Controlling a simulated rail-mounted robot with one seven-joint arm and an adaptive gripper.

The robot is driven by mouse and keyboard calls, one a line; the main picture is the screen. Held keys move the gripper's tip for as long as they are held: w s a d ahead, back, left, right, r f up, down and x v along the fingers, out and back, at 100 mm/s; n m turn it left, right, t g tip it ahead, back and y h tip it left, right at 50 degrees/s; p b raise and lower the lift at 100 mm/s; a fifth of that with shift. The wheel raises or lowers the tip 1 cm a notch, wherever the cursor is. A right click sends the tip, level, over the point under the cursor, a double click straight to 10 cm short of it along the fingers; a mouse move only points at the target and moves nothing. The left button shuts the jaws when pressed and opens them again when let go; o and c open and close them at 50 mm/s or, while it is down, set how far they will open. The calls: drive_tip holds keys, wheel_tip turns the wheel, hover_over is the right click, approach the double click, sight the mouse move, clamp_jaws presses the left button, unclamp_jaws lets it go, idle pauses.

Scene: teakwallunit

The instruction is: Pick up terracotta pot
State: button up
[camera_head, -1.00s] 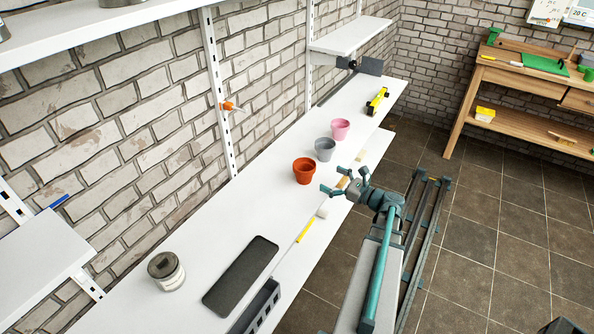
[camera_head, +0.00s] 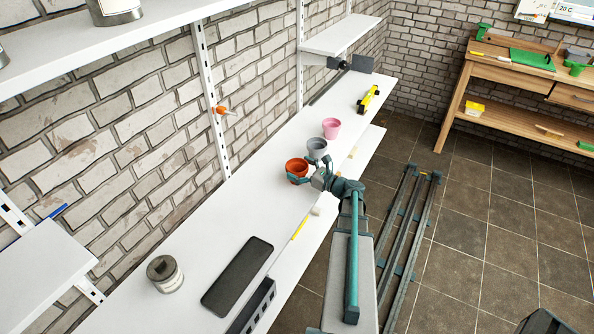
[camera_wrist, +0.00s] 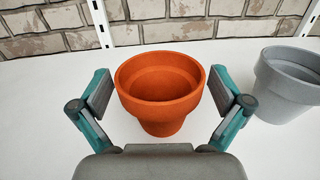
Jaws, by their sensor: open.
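The terracotta pot (camera_head: 296,168) stands upright on the white shelf, its open mouth facing up. In the wrist view the terracotta pot (camera_wrist: 161,92) sits between the two fingers of my gripper (camera_wrist: 160,98). The fingers are open, one at each side of the pot, with a small gap visible on both sides. In the head view my gripper (camera_head: 304,174) is at the pot's front right and partly covers it.
A grey pot (camera_head: 317,148) stands close to the right finger and also shows in the wrist view (camera_wrist: 284,85). A pink pot (camera_head: 331,128) is farther back. A dark flat slab (camera_head: 237,275) and a jar (camera_head: 165,273) are nearer. The brick wall runs behind the shelf.

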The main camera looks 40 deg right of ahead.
drive_tip(key=shift+w+a, duration=0.1)
drive_tip(key=shift+w, duration=0.25)
drive_tip(key=c, duration=1.1)
drive_tip(key=shift+c, duration=0.2)
drive_tip(key=shift+r, duration=0.1)
